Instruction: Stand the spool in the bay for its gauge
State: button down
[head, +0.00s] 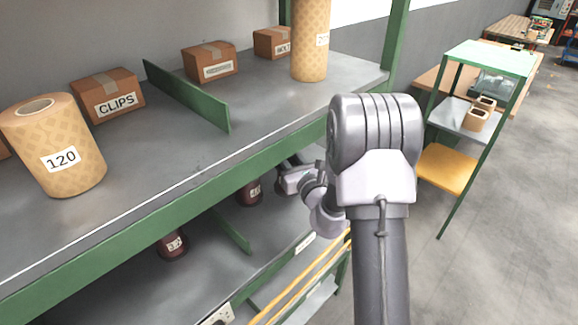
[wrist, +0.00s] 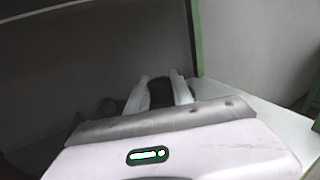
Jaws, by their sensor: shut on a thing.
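A dark red spool (head: 250,193) with a white tag shows under the upper shelf, right of a green divider (head: 233,232) on the lower shelf. Another dark red spool (head: 172,244) with a white tag stands left of that divider. My gripper (head: 287,176) reaches under the upper shelf, just right of the first spool, and its fingertips are hidden there. In the wrist view my gripper (wrist: 161,88) is shut on a dark spool (wrist: 160,94) between its two pale fingers. I cannot tell for sure whether this is the first spool, or whether it touches the shelf.
The upper shelf's green front edge (head: 130,232) hangs over my gripper. Labels (head: 305,243) sit on the lower shelf's front edge. A large roll marked 120 (head: 62,145) and cartons (head: 107,96) stand above. A green post (wrist: 196,38) rises close by in the wrist view.

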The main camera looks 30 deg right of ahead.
jog(key=f, duration=0.1)
jog(key=f+b, duration=0.1)
jog(key=w+f+b, duration=0.1)
jog(key=f, duration=0.1)
jog(key=shift+d, duration=0.4)
jog(key=shift+r, duration=0.2)
jog(key=shift+f, duration=0.15)
jog(key=c, duration=1.1)
grip_release()
jog(key=shift+r, duration=0.25)
jog(key=s, duration=1.2)
jog(key=shift+a+p, duration=0.3)
jog(key=shift+p, duration=0.1)
